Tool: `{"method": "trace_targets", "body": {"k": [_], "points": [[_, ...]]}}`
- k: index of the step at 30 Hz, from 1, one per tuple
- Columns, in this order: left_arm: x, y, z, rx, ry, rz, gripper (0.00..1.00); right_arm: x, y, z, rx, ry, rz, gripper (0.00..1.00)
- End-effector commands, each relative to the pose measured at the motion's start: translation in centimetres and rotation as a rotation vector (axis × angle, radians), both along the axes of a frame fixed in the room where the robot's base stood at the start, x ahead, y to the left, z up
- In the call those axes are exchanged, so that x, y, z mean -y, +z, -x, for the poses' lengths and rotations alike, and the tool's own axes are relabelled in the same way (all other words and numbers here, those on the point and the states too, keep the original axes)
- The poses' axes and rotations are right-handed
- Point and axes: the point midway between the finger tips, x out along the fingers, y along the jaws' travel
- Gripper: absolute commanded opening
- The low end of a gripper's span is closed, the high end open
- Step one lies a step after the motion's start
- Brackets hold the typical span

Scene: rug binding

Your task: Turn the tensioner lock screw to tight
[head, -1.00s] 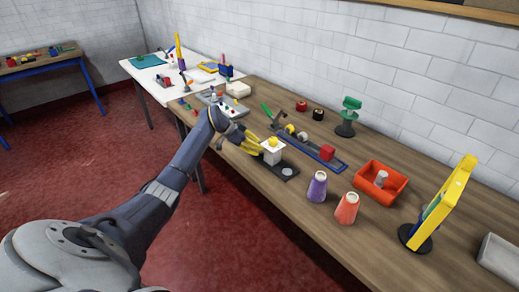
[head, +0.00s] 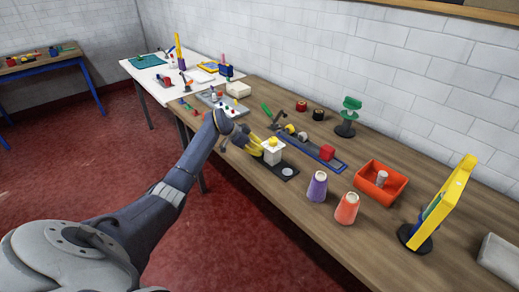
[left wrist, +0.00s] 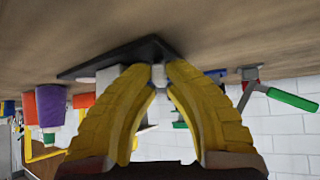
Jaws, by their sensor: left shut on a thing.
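In the left wrist view the black base plate (left wrist: 125,57) appears upside down at the top. My left gripper (head: 261,148) reaches the block from the left with its yellow fingers. In the wrist view the fingers (left wrist: 160,72) close on a small pale grey piece at the tensioner, which I take for the lock screw (left wrist: 159,76). The fingers hide most of it. My right gripper is not in view.
A purple cone (head: 317,187) and an orange cone (head: 347,208) stand right of the tensioner. Behind it lies a blue-framed rail (head: 318,155) with a red block (head: 327,152). An orange-red bin (head: 402,191) and a yellow frame (head: 443,200) stand farther right.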

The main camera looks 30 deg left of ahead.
Motion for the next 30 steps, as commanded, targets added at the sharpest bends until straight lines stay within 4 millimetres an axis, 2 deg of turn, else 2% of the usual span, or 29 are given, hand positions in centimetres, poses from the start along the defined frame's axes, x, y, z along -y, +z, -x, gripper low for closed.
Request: {"method": "trace_targets", "body": {"k": [13,30], "points": [[-0.12,-0.07,-0.03,-0.002,-0.044,-0.002,0.0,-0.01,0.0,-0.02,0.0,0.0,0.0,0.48],[-0.38,-0.06,-0.32,-0.004,-0.377,-0.001,0.0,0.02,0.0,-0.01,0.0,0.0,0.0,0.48]]}}
